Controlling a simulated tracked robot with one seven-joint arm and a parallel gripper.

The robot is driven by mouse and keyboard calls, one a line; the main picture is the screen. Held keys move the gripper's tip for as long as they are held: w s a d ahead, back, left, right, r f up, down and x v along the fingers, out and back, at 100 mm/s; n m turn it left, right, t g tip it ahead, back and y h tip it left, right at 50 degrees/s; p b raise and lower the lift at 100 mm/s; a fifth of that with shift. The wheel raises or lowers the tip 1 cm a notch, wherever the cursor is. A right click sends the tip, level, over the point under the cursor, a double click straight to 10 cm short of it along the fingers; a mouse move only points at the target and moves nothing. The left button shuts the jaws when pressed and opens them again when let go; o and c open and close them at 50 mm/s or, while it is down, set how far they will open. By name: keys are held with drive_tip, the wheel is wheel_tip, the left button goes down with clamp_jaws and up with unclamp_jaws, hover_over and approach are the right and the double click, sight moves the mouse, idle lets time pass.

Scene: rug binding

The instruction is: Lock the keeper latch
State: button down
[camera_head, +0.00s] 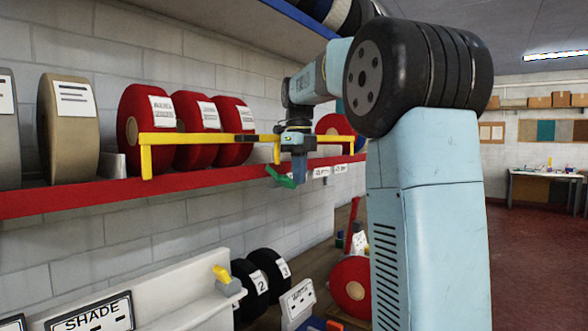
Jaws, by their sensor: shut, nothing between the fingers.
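A yellow keeper bar (200,139) runs in front of the red rolls on the red-edged shelf, with yellow posts down to the shelf edge. My gripper (290,174) points down at the bar's middle, in front of the shelf. It is shut and empty. A green piece (279,177) shows at its lower left; I cannot tell whether it belongs to the latch or the gripper, or whether they touch. My wrist hides part of the bar.
Red rolls (133,115) and a tan roll (66,125) stand on the shelf (60,205). Below are a white SHADE station (165,300), a yellow lever (221,273) on a grey block, and black numbered rolls (262,266). A table (546,175) stands far right beyond open floor.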

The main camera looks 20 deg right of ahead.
drive_tip(key=shift+w+d+f, duration=0.15)
drive_tip(key=shift+d+f, duration=0.05)
drive_tip(key=shift+f, duration=0.3)
drive_tip(key=shift+a, duration=0.1)
idle(1.5)
drive_tip(key=shift+s+a+r, duration=0.2)
drive_tip(key=shift+s+a, duration=0.05)
drive_tip(key=shift+a, duration=0.25)
drive_tip(key=shift+a, duration=0.15)
drive_tip(key=shift+r, duration=0.1)
drive_tip(key=w+d+r, duration=0.4)
drive_tip(key=d+r, duration=0.4)
drive_tip(key=r, duration=0.2)
drive_tip(key=shift+w+r, duration=0.3)
drive_tip(key=shift+r, duration=0.05)
wheel_tip(320, 180, up, 5)
hover_over(294, 182)
drive_tip(key=shift+w+r, duration=0.2)
drive_tip(key=shift+w, duration=0.05)
